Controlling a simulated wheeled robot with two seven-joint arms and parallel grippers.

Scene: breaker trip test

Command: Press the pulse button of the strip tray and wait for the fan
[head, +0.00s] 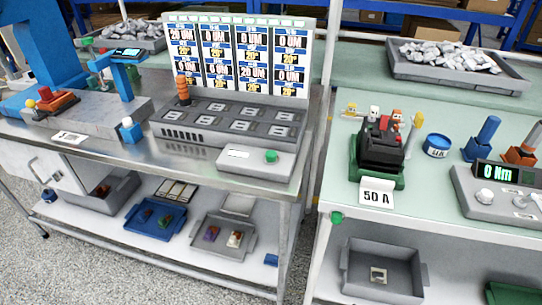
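The strip tray (228,117) is a grey unit with several slots on the left metal bench. A light grey box (243,161) sits at its front right corner. A green button (271,157), which looks like the pulse button, stands on that box with nothing over it. A display board (240,55) with blue, white and yellow panels stands behind the tray; some panels read 0 and some appear to read 20. I cannot make out a fan for certain. Neither of my grippers is in view.
An orange ribbed post (183,90) stands at the tray's back left corner. Blue equipment (46,45) fills the bench's left end. Across a gap, the right bench carries a black device (381,145) on a green base and a meter box (497,190). Bins sit on the lower shelves.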

